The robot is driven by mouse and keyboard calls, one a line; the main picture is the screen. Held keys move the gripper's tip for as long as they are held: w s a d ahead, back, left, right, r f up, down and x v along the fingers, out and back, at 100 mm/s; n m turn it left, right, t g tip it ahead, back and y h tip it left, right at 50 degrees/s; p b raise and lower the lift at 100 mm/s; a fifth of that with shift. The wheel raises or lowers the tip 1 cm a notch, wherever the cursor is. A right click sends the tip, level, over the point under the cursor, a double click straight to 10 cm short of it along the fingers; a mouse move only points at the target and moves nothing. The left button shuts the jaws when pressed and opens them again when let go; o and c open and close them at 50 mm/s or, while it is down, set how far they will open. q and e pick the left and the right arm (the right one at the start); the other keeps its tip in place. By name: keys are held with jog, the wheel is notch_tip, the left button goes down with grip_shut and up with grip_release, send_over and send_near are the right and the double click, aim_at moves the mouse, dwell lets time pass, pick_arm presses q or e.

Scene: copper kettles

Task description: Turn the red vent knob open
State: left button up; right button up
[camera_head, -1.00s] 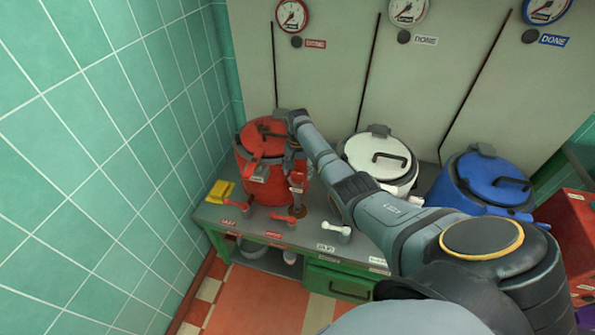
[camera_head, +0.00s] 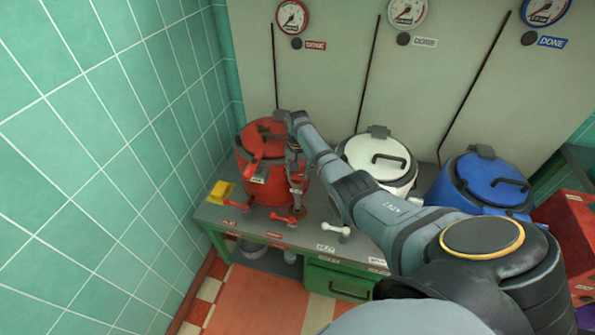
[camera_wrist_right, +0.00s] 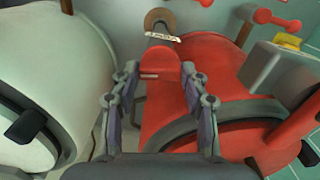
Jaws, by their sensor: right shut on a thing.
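The red kettle (camera_head: 252,192) stands at the left end of the bench, and its body also fills the right of the wrist view (camera_wrist_right: 225,60). The red vent knob (camera_wrist_right: 160,62) sits beside it on a post with a small white label. My right gripper (camera_wrist_right: 159,70) is shut on this knob, one finger on each side. In the head view the right gripper (camera_head: 296,178) points down at the kettle's right side, and the arm hides part of it. The knob's turn angle is hard to tell. My left gripper is not in view.
A white kettle (camera_head: 366,172) and a blue kettle (camera_head: 475,190) stand further right. Small red taps (camera_head: 283,218) and a white tap (camera_head: 336,229) line the bench front. A yellow block (camera_head: 221,191) lies left. Gauges (camera_head: 292,17) hang behind. A red box (camera_head: 572,225) is at right.

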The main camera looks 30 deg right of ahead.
aim_at(298, 174)
jog(key=n+p, duration=0.1)
jog(key=n, duration=0.2)
jog(key=shift+r+n, duration=0.1)
jog(key=shift+n, duration=0.2)
jog(key=n, duration=0.3)
jog(key=shift+n+p, duration=0.3)
jog(key=shift+p, duration=0.1)
jog(key=n, duration=0.4)
jog(key=shift+n, duration=0.3)
jog(key=shift+n+p, duration=0.3)
jog(key=shift+n, duration=1.7)
jog(key=o, duration=1.2)
jog(key=shift+c, duration=0.2)
notch_tip(298, 174, up, 12)
